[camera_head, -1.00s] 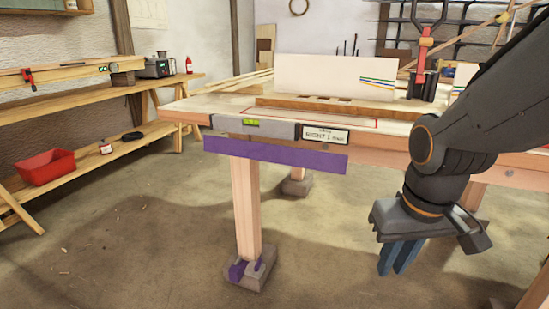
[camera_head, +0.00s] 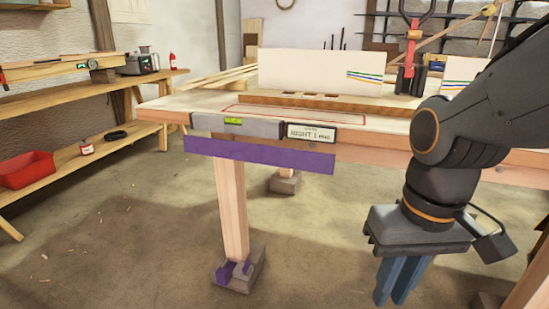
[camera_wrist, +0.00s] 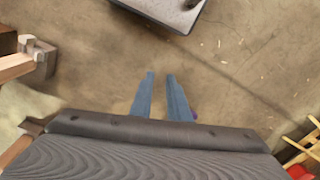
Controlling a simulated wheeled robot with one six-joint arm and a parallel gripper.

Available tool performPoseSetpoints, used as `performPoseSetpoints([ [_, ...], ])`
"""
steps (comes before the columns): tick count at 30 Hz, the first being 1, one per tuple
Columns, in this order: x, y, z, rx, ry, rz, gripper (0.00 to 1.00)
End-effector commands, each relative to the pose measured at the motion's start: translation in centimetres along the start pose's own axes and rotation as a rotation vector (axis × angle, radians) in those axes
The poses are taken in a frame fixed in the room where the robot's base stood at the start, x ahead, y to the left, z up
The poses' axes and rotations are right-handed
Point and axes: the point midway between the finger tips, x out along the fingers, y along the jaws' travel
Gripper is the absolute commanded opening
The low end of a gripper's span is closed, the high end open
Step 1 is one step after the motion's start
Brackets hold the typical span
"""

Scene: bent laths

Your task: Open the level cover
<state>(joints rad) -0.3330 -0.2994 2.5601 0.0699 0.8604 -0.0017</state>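A grey spirit level (camera_head: 262,128) with a yellow-green vial (camera_head: 234,121) is set along the front edge of the workbench. A flat purple strip (camera_head: 258,155) hangs just below it, in front of the bench's apron; I cannot tell whether this is the level's cover. The vial shows uncovered from here. My gripper (camera_head: 389,298) is low at the right, pointing down, well apart from the level and the strip. In the wrist view my gripper (camera_wrist: 160,78) has its two blue fingers slightly apart with nothing between them, over bare floor.
A label plate (camera_head: 312,133) sits right of the level. The workbench (camera_head: 200,103) carries a white board (camera_head: 312,72) and a red clamp (camera_head: 411,48). A side shelf with a red bin (camera_head: 25,169) stands left. The concrete floor before the bench is mostly clear.

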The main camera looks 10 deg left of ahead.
Motion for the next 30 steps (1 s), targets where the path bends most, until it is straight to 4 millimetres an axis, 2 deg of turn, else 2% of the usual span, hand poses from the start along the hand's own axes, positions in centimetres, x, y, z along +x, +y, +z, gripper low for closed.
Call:
performPoseSetpoints([
  [10,3.6,1.5,-1.9,0.032,0.024,0.008,0.15],
  [17,7.5,3.4,-3.9,0.070,0.051,0.018,0.15],
  [20,10.1,4.6,-5.1,0.094,0.067,0.024,0.15],
  [30,21.1,10.6,-9.9,0.195,0.144,0.056,0.15],
])
